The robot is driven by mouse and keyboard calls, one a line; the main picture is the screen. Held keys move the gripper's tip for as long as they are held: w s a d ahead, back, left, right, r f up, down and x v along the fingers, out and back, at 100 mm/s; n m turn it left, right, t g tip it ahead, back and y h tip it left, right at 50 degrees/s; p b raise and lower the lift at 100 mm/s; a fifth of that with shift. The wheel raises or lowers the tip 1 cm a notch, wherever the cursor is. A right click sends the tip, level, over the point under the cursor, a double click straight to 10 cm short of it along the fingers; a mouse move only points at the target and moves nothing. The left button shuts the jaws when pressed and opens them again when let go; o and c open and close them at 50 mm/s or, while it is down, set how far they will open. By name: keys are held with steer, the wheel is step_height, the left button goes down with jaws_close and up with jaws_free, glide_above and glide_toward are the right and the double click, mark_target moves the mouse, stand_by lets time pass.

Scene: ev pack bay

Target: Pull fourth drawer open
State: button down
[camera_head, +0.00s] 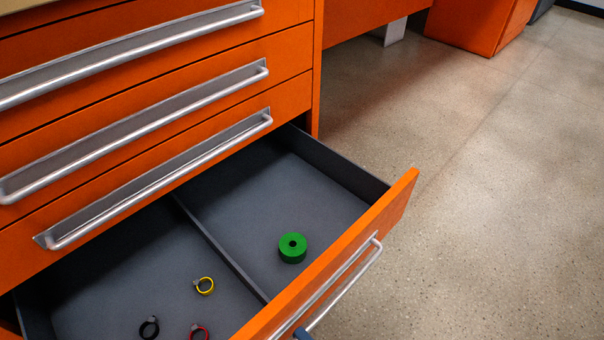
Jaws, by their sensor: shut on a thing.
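The fourth drawer (402,198), orange-fronted with a dark grey inside, stands well out from the cabinet below three shut drawers. Its silver bar handle (345,278) runs along the front face. Only a small dark tip of my gripper (302,333) shows at the bottom edge, at the handle; it is shut on the handle there. The rest of my gripper and the near end of the handle are out of frame.
A green roll (292,248) lies in the drawer's right compartment. Past the divider (222,250), the left compartment holds a yellow ring (205,285), a black ring (149,328) and a red ring (199,332). The speckled floor (490,200) to the right is clear.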

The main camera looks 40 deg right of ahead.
steer(key=c, duration=0.9)
jaws_free()
steer(key=shift+s, duration=0.1)
steer(key=s+f, duration=0.1)
steer(key=s, duration=0.3)
steer(key=s+p, duration=0.1)
steer(key=s, duration=0.3)
steer(key=s+f+p, duration=0.1)
steer(key=s, duration=0.3)
steer(key=shift+s+d+f, duration=0.2)
steer(key=shift+s+f, duration=0.05)
steer(key=shift+f, duration=0.05)
